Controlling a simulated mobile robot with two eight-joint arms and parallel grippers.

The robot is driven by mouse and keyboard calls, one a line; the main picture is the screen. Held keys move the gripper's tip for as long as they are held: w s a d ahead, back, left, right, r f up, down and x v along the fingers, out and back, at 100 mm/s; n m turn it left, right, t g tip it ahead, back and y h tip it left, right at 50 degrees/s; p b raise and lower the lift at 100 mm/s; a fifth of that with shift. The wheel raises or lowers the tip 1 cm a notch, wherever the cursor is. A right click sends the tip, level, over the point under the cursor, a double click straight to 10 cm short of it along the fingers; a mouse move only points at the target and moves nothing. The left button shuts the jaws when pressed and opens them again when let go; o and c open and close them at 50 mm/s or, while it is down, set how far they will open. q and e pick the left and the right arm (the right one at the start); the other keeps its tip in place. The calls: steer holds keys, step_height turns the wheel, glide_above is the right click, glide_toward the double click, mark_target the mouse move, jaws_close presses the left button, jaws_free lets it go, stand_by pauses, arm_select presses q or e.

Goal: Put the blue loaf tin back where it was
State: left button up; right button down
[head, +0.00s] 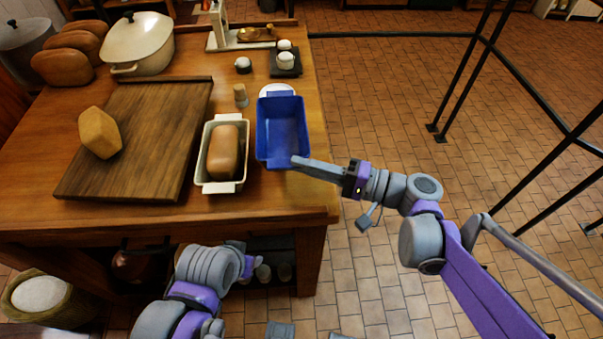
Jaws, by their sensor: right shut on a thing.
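The blue loaf tin (284,130) is at the right side of the wooden table, open side up and empty. My right gripper (299,162) is shut on its near right rim, reaching in from the right. I cannot tell whether the tin's base touches the tabletop. My left arm is low at the bottom of the view, in front of the table; its gripper (248,259) is small and partly hidden, and I cannot tell whether it is open or shut.
A cream loaf tin (210,185) holding a loaf (223,152) stands just left of the blue tin. A cork (240,94) and a white round thing (276,90) are behind. A cutting board (150,150) bears a loaf (99,132). The table's right edge is close.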

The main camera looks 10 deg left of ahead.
steer(key=shift+f+b, duration=0.55)
steer(key=shift+f, duration=2.1)
steer(key=shift+f, duration=0.2)
steer(key=c, duration=1)
jaws_free()
steer(key=shift+r, duration=0.15)
steer(key=shift+d+r, duration=0.1)
steer(key=shift+d, duration=0.1)
steer(key=s+d, duration=0.1)
steer(key=d, duration=1)
steer(key=shift+s+d, duration=0.25)
steer(key=shift+s, duration=0.05)
